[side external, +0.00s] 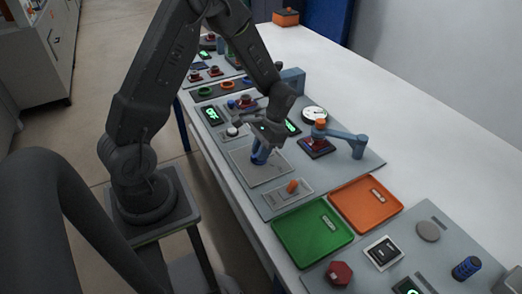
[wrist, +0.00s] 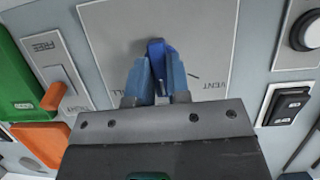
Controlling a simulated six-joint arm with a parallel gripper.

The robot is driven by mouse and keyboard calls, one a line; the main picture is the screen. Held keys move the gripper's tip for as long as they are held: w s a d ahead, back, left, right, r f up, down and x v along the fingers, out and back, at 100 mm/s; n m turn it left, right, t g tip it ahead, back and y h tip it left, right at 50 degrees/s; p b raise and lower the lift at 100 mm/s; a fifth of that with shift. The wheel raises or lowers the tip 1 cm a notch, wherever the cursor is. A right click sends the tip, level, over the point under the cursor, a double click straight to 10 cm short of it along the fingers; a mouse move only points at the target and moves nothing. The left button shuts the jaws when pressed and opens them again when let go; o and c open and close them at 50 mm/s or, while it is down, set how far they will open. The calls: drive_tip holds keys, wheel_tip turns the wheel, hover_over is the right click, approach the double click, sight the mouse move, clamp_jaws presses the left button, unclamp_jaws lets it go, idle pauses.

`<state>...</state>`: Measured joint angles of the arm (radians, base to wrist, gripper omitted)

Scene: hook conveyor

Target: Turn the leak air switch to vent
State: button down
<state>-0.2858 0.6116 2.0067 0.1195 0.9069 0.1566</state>
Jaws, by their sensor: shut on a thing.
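The leak air switch is a blue knob (wrist: 156,48) on a light grey plate (wrist: 106,17) in the wrist view. The word VENT and a short dark mark show on the plate to the right of the knob; letters ending in "LL" show to its left, partly hidden by my fingers. My gripper (wrist: 157,75) is shut on the blue knob, with a blue finger on each side of it. In the side view my gripper (side external: 261,150) reaches down to the plate (side external: 272,175). The knob's pointing direction is hard to tell.
An orange lever (side external: 292,186) on a small plate stands near the switch plate. A green tray (side external: 312,236) and an orange tray (side external: 365,204) lie in front. A blue arm-like fixture (side external: 345,138), a round gauge (side external: 314,113) and lit displays stand behind.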

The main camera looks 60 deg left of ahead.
drive_tip(key=n+h, duration=0.1)
drive_tip(key=n, duration=0.2)
drive_tip(key=n+h, duration=0.1)
drive_tip(key=n, duration=0.2)
drive_tip(key=shift+s+a+t, duration=0.1)
drive_tip(key=shift+t, duration=0.2)
drive_tip(key=n+h, duration=0.1)
drive_tip(key=n, duration=0.1)
drive_tip(key=n+t, duration=0.1)
drive_tip(key=n, duration=0.2)
drive_tip(key=shift+n+h, duration=0.3)
drive_tip(key=shift+h, duration=0.1)
drive_tip(key=shift+t, duration=0.3)
drive_tip(key=c, duration=1.1)
unclamp_jaws()
drive_tip(key=shift+a, duration=0.1)
drive_tip(key=v, duration=1.3)
drive_tip(key=shift+r, duration=0.4)
